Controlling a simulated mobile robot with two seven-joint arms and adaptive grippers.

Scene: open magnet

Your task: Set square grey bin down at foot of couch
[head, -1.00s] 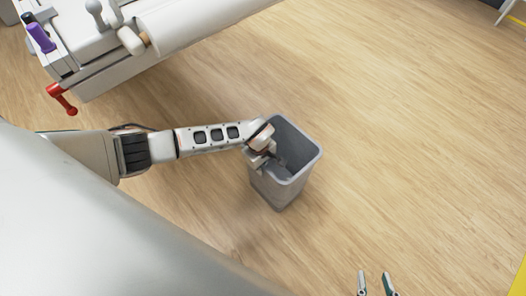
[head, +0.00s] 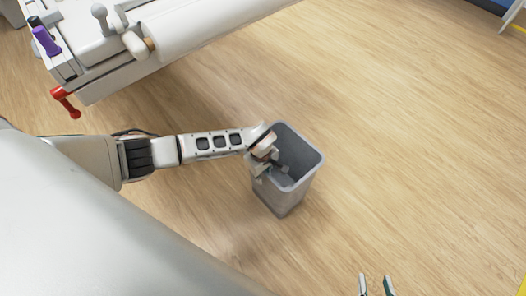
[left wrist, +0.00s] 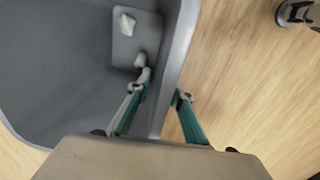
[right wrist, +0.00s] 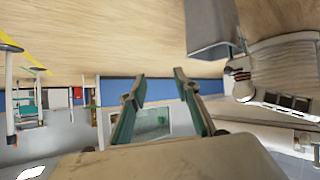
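The square grey bin (head: 287,195) is upright in the middle of the head view, right of and below the white couch (head: 205,25). My left gripper (head: 270,170) is at the bin's left rim. A small white crumpled thing (left wrist: 126,24) shows inside the bin. Whether the bin's base touches the floor is unclear. My right gripper (head: 375,285) is open and empty; its spread fingers show in the right wrist view (right wrist: 158,80).
The couch's end has a red lever (head: 66,102) and a purple-topped part (head: 45,40). The wooden floor (head: 420,150) right of the bin is clear. A pale leg-like piece (head: 511,15) stands at the top right corner.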

